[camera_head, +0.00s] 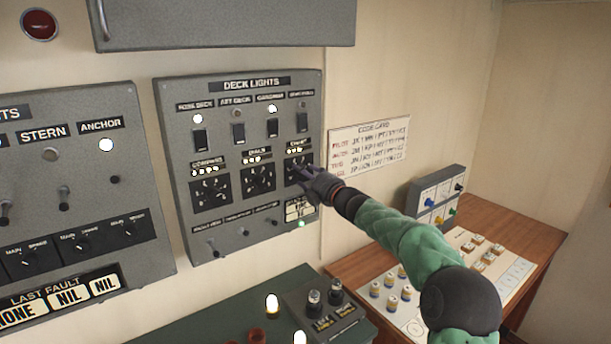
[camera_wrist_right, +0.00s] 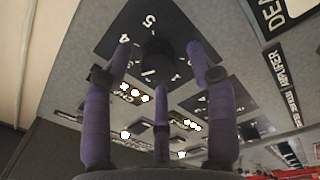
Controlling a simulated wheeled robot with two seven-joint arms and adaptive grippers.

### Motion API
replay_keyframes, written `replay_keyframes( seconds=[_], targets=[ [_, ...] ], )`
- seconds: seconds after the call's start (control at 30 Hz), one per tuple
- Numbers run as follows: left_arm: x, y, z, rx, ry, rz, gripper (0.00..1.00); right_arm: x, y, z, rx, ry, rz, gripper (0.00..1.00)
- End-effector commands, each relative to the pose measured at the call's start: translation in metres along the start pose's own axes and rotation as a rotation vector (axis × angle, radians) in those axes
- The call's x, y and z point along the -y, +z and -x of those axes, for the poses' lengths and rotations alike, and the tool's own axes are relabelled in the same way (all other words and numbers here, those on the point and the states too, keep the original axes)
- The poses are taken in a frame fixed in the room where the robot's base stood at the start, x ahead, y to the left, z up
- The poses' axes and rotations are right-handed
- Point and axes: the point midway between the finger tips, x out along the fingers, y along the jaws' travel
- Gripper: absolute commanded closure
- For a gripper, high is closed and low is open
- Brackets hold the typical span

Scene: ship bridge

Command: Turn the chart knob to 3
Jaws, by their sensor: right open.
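The deck lights panel (camera_head: 238,90) is a grey plate on the wall with three black rotary knobs in its middle row. The chart knob (camera_head: 297,165) is the rightmost, partly hidden by my right gripper (camera_head: 303,173). In the right wrist view, the chart knob (camera_wrist_right: 157,52) is a dark round knob on a black dial plate (camera_wrist_right: 120,35) with white numbers; 4 and 5 are readable. The purple fingers of my right gripper (camera_wrist_right: 158,72) are spread around the knob, open. I cannot tell whether they touch it, nor the knob's setting. My left gripper is not in view.
The dials knob (camera_head: 258,180) and compass knob (camera_head: 210,192) sit left of the chart knob. Toggle switches (camera_head: 245,231) line the panel's lower edge. A code card (camera_head: 369,147) hangs to the right. A green console (camera_head: 190,325) and brown desk (camera_head: 515,235) lie below.

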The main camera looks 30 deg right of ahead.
Motion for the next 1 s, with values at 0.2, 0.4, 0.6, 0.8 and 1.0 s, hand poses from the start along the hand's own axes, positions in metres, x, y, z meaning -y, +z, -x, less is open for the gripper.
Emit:
replay_keyframes(
  seconds=[0.2,0.4,0.6,0.8,1.0],
  targets=[
    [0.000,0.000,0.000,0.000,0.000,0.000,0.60,-0.002,0.001,0.020,0.002,0.001,0.001,0.43],
    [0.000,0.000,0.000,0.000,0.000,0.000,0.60,-0.002,0.001,0.055,0.002,0.002,0.002,0.43],
    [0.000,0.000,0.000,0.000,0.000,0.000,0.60,-0.001,0.000,0.089,0.001,0.001,0.001,0.43],
    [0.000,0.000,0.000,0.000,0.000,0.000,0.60,-0.001,0.000,0.112,0.000,0.001,0.001,0.43],
    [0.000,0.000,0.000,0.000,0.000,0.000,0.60,0.000,0.000,0.119,-0.001,0.000,0.000,0.43]
  ],
)
